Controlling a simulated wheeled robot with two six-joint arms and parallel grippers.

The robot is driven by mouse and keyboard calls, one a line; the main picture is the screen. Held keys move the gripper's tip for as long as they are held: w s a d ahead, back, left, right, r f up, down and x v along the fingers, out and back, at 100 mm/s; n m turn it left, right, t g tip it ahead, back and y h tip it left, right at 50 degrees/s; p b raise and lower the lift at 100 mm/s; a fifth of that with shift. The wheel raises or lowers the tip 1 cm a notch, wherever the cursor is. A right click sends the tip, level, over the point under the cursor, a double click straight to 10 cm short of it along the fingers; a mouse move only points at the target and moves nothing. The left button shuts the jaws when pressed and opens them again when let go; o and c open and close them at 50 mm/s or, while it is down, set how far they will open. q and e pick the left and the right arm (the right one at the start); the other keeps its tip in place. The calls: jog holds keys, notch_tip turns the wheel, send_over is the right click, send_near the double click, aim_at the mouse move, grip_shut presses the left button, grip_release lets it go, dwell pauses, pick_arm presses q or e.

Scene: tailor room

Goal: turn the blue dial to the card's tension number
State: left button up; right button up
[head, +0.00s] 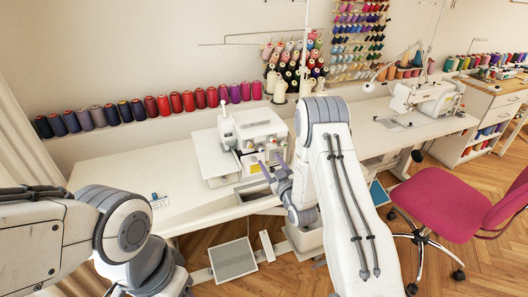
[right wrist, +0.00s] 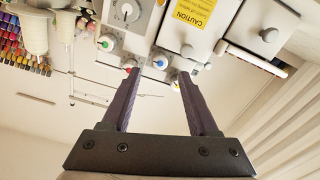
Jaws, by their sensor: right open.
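The white sewing machine (head: 255,140) stands on the long white table. In the right wrist view its face shows several small dials, with green, red and yellow ones around the blue dial (right wrist: 160,62). My right gripper (right wrist: 159,75) is open and empty. Its two dark fingers point at the machine's face, and the blue dial shows between the fingertips; I cannot tell whether they touch it. In the head view the right gripper (head: 272,172) is at the machine's front and the dials are too small to read. A small white card (head: 159,201) with dark print lies on the table at left, its number unreadable.
Thread spools (head: 163,105) line the shelf behind. A second sewing machine (head: 425,100) stands further right. A pink chair (head: 450,200) is at the right. The white table (head: 120,176) is mostly clear left of the machine. A yellow caution label (right wrist: 194,12) is on the machine.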

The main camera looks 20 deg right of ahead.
aim_at(263, 151)
jog(key=w+p, duration=0.1)
jog(key=w, duration=0.4)
jog(key=shift+w+a, duration=0.15)
jog(key=shift+w, duration=0.2)
grip_shut()
